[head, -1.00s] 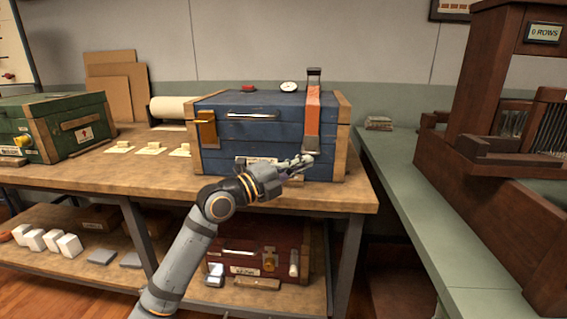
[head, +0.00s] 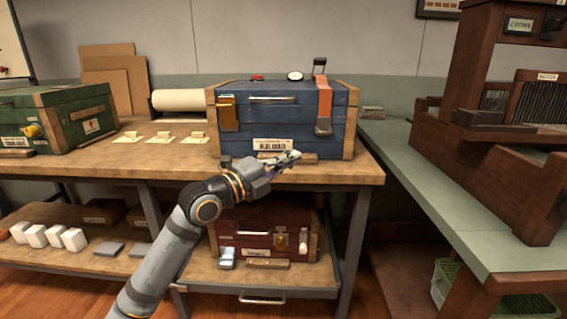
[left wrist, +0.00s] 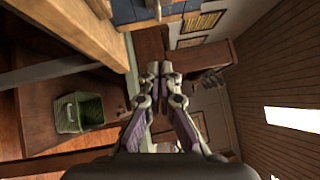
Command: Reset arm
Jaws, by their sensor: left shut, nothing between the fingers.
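My left gripper (head: 291,158) is shut and empty. In the head view it is in front of the lower front of a blue chest (head: 284,116) and above the front part of the wooden workbench (head: 352,173). I cannot tell whether it touches the chest. In the left wrist view the fingertips (left wrist: 159,70) meet at the middle of the picture with nothing between them. The blue chest also shows at the top of the left wrist view (left wrist: 126,12). My right gripper is not in view.
A green chest (head: 62,101) stands at the left. A red chest (head: 252,222) sits on the shelf below, beside white blocks (head: 56,238). A green-topped counter (head: 431,190) bears a dark wooden machine (head: 480,142) at the right. A green basket (head: 447,283) is under the counter.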

